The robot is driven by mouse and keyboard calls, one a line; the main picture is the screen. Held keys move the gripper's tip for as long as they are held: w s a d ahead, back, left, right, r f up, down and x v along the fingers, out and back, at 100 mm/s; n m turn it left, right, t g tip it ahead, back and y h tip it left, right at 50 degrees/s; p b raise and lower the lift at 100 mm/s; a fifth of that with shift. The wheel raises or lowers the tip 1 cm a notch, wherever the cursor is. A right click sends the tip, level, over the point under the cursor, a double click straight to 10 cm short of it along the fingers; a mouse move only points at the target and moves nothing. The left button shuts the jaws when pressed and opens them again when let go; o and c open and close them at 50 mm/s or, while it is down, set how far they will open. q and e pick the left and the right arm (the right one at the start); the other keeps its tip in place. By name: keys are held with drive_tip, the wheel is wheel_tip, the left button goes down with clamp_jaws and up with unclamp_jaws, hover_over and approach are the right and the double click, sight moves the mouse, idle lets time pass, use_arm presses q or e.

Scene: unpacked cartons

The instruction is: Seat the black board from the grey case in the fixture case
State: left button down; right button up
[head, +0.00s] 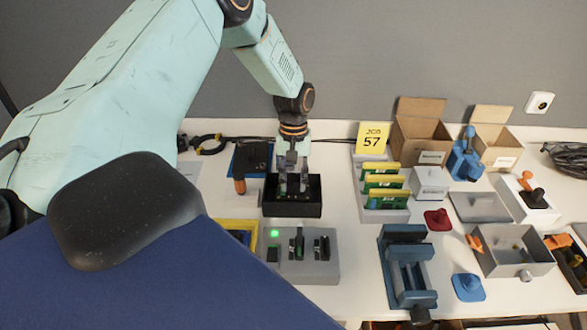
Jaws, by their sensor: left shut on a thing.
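My left gripper (292,182) points straight down into an open black box (292,210) at the middle of the table. It is shut on a dark piece, apparently the black board, mostly hidden by the fingers and the box walls. In front of it stands a grey case (327,270) with a lit green lamp (274,233) and upright black parts (298,244) in its top. I cannot tell for sure which container is the fixture case. My right gripper is out of view.
A rack of green boards (385,182) stands right of the black box, with a yellow sign (372,138) behind. A blue vise (406,270) is at the front.

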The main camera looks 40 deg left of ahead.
use_arm(q)
drive_tip(key=shift+f+b, duration=0.4)
drive_tip(key=shift+f, duration=0.4)
drive_tip(key=c, duration=0.9)
unclamp_jaws()
wheel_tip(320, 180, up, 12)
drive_tip(key=w+a, duration=0.1)
drive_tip(key=shift+w, duration=0.2)
drive_tip(key=shift+a, duration=0.1)
